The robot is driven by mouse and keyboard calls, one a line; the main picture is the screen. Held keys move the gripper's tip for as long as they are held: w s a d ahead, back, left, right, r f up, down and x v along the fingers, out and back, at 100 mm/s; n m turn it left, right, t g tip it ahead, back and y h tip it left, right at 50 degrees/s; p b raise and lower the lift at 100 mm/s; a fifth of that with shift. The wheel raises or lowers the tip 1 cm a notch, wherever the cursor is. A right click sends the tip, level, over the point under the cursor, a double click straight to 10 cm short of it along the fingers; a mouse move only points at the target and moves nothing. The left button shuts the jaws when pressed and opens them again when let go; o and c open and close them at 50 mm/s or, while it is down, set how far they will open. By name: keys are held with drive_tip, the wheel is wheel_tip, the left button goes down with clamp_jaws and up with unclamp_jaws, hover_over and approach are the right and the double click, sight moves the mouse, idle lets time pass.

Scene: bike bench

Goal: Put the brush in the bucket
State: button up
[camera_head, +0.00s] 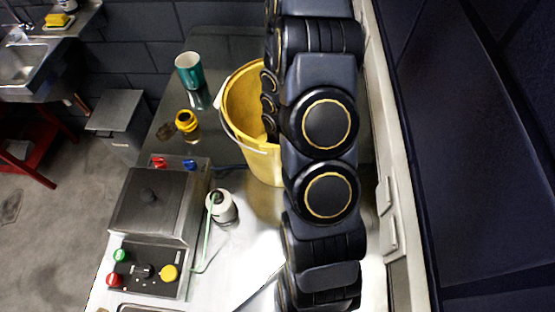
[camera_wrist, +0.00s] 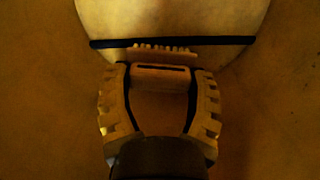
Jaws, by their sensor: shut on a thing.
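The yellow bucket (camera_head: 268,168) stands on the bench in the head view, with its right side hidden behind my arm. My gripper is hidden behind the arm in that view. In the wrist view my gripper (camera_wrist: 160,78) is closed on the brush (camera_wrist: 163,53), whose short row of pale bristles shows just beyond the fingertips. Dim amber surfaces surround the gripper in the wrist view and look like the inside of the bucket. I cannot tell whether the brush touches the bucket.
A teal cup (camera_head: 189,72) and a yellow jar (camera_head: 187,121) stand left of the bucket. A white bottle with a thin tube (camera_head: 222,207) and a metal machine with colored knobs (camera_head: 150,205) are nearer. A pale wall ledge (camera_head: 393,180) runs along the right.

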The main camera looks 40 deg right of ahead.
drive_tip(key=shift+f, duration=0.25)
drive_tip(key=shift+f, duration=0.15)
drive_tip(key=o, duration=1.1)
wheel_tip(320, 180, up, 12)
